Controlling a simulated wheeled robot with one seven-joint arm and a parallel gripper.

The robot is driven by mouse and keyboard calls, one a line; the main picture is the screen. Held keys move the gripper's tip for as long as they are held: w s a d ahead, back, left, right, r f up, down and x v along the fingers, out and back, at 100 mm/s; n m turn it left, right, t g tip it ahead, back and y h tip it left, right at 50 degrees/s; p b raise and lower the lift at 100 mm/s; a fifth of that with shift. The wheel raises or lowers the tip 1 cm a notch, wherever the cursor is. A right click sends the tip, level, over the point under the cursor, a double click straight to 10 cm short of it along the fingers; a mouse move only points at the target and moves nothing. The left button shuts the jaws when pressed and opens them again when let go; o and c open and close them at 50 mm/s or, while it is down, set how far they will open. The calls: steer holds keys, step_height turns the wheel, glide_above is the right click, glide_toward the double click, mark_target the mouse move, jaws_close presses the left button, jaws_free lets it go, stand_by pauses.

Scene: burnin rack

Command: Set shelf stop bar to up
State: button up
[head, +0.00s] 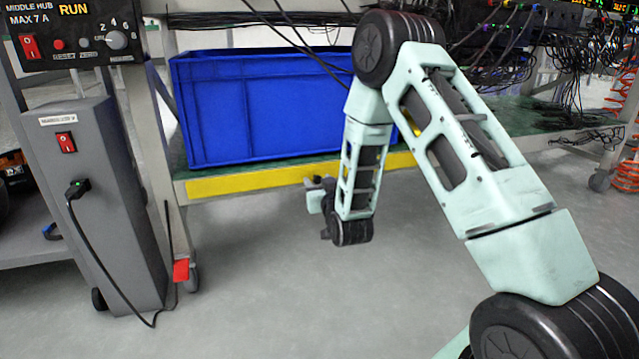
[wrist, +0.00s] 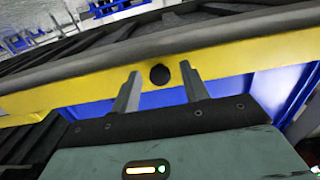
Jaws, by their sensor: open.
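The shelf stop bar is a long yellow bar (head: 245,180) along the shelf's front edge, below the front of the blue crate in the head view. The bar also fills much of the wrist view (wrist: 235,62), with a round black knob (wrist: 159,74) on its face. My gripper (wrist: 160,70) is open, with its two fingers apart on either side of the knob in the picture. I cannot tell whether they touch it. In the head view my gripper (head: 316,196) is at the bar's front, partly hidden by my wrist. My arm hides part of the bar.
A blue crate (head: 265,110) stands on the green shelf (head: 510,115). A grey cabinet (head: 100,205) with a plugged-in black cable stands left, below a control panel (head: 80,35) reading RUN. Cables hang at upper right. The floor before the shelf is clear.

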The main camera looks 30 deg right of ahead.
jaws_close()
steer(key=shift+r+p, duration=0.15)
steer(key=shift+p, duration=0.25)
